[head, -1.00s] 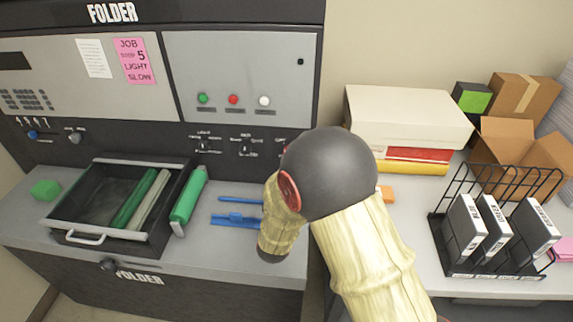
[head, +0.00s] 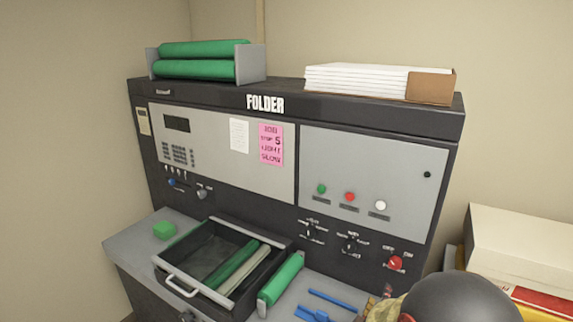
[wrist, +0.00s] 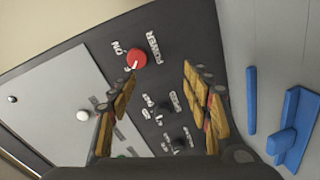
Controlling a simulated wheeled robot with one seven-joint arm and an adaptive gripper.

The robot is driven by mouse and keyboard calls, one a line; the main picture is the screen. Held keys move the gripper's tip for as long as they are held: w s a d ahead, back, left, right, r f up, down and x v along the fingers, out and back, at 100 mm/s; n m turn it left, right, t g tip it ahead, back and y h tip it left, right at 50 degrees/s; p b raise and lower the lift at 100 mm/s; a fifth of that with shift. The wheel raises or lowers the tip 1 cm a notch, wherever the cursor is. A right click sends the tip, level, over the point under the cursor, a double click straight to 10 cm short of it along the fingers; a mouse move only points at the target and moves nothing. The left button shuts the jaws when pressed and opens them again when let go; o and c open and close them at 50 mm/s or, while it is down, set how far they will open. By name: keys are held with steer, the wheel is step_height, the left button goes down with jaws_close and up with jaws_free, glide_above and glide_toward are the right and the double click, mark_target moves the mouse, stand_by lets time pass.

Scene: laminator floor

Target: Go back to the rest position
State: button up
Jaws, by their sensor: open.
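My gripper (wrist: 155,105) is open and empty in the wrist view, its two padded fingers apart in front of the folder's control panel. Between and beyond the fingers show a red power knob (wrist: 137,60) and smaller dark knobs; nothing is held.
A white box (head: 520,250) stands at right. Paper (head: 355,79) and a roller rack (head: 250,64) top the machine.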

steer(key=a+f+g+y, duration=0.1)
steer(key=a+f, duration=0.1)
steer(key=f, duration=0.1)
steer(key=s+a+f+m+g+y, duration=0.1)
steer(key=a+f+y, duration=0.1)
steer(key=f, duration=0.1)
steer(key=s+a+f+m+g+y, duration=0.1)
steer(key=a+f, duration=0.1)
steer(key=f, duration=0.2)
steer(key=shift+s+a+y, duration=0.1)
steer(key=shift+a+y, duration=0.05)
steer(key=shift+y, duration=0.15)
steer(key=s+a, duration=0.1)
steer(key=a+m+g+y, duration=0.1)
steer(key=s+a+f+g+y, duration=0.1)
steer(key=a, duration=0.1)
steer(key=shift+s+m, duration=0.3)
steer(key=shift+m, duration=0.1)
steer(key=s+a+g+y, duration=0.1)
steer(key=s, duration=0.1)
steer(key=s+a+r+m+g+y, duration=0.1)
steer(key=s+a, duration=0.1)
steer(key=shift+a+r, duration=0.15)
steer(key=shift+a, duration=0.1)
steer(key=s+d+r+m+g, duration=0.1)
steer(key=s+r+m+g, duration=0.25)
steer(key=s+r, duration=1.5)
step_height(320, 180, up, 7)
steer(key=s+d+t, duration=0.1)
steer(key=t, duration=0.1)
